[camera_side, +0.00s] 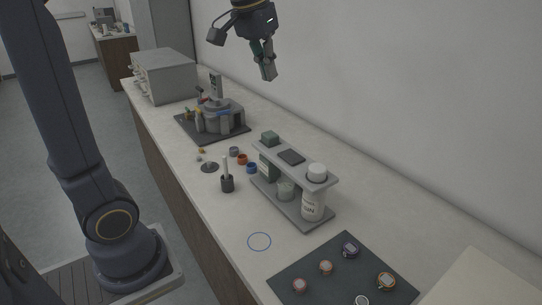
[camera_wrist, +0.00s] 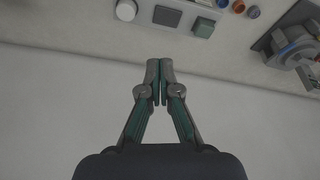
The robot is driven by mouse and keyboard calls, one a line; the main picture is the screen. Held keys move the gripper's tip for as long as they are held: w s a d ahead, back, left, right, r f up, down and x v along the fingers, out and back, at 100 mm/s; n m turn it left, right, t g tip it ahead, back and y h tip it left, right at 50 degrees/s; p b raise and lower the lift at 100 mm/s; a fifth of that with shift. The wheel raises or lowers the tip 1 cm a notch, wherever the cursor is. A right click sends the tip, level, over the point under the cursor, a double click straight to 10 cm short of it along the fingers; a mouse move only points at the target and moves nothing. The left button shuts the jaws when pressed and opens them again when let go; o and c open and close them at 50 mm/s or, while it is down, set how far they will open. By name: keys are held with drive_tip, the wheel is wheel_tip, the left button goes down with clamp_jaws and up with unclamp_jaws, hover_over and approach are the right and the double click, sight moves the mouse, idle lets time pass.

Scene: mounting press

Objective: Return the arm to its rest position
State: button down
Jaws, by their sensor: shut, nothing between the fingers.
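My gripper (camera_side: 268,72) hangs in the air high above the back of the bench, near the wall, in the side view. Its fingers point down, are shut and hold nothing. In the wrist view the two fingertips of my gripper (camera_wrist: 160,72) meet, with nothing between them. The mounting press (camera_side: 217,116) stands on a dark mat on the bench, below and to the left of my gripper. Part of the press (camera_wrist: 298,46) shows at the right edge of the wrist view.
A grey rack (camera_side: 322,183) with bottles stands mid-bench. A dark mat (camera_side: 339,262) with several small round pieces lies in front. A grey cabinet (camera_side: 165,76) is at the far end. The air around my gripper is clear.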

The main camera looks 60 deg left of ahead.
drive_tip(key=s+d+f+m+t, duration=0.1)
drive_tip(key=s+d+m, duration=0.1)
drive_tip(key=s+d, duration=0.5)
drive_tip(key=s+f+m+t, duration=0.1)
drive_tip(key=s+f, duration=0.7)
drive_tip(key=f, duration=0.2)
drive_tip(key=shift+s+a, duration=0.2)
drive_tip(key=shift+s, duration=0.15)
